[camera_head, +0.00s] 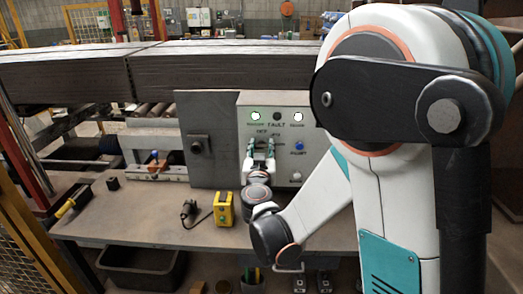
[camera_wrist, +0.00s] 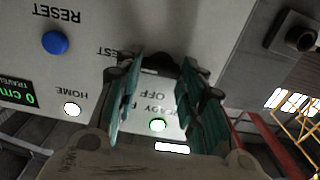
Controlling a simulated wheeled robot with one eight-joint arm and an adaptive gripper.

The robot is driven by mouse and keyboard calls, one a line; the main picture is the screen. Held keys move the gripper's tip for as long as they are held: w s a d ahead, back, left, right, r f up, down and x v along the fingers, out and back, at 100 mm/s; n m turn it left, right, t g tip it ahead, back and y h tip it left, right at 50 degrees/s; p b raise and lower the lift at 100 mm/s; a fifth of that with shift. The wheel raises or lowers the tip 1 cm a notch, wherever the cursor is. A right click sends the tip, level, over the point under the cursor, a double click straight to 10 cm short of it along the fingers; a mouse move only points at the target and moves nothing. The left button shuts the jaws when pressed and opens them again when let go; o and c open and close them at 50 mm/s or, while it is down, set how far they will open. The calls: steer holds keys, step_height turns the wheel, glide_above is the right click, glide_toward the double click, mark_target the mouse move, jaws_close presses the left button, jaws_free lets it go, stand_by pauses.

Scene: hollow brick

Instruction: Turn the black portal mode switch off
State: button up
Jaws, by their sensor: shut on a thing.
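The control panel (camera_head: 308,128) is a pale grey box at the back of the bench, with labelled lamps and buttons. In the wrist view the panel face (camera_wrist: 100,45) appears upside down. A black switch (camera_wrist: 160,64) lies between my fingertips there, close to the "OFF" and "TEST" labels; its knob is mostly hidden by the fingers, so its exact setting cannot be told. My gripper (camera_head: 260,150) reaches up to the panel front, and its teal fingers (camera_wrist: 160,85) are shut on the black switch from both sides.
A blue reset button (camera_wrist: 55,42) and a lit home lamp (camera_wrist: 72,109) are on the panel near my fingers. A yellow box (camera_head: 223,209) and a dark corded tool (camera_head: 189,212) lie on the bench (camera_head: 140,225). A grey plate (camera_head: 212,145) stands left of the panel.

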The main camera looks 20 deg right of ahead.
steer(key=n+b, duration=0.1)
steer(key=n, duration=0.3)
steer(key=shift+a, duration=0.1)
steer(key=n, duration=0.4)
steer(key=shift+f+n+b, duration=0.1)
steer(key=shift+n+b, duration=0.3)
steer(key=n, duration=0.4)
steer(key=shift+w+a+b, duration=0.1)
steer(key=shift+b, duration=0.2)
steer(key=shift+f+n, duration=0.15)
steer(key=shift+n, duration=2.25)
steer(key=o, duration=1.1)
steer(key=shift+a, duration=0.1)
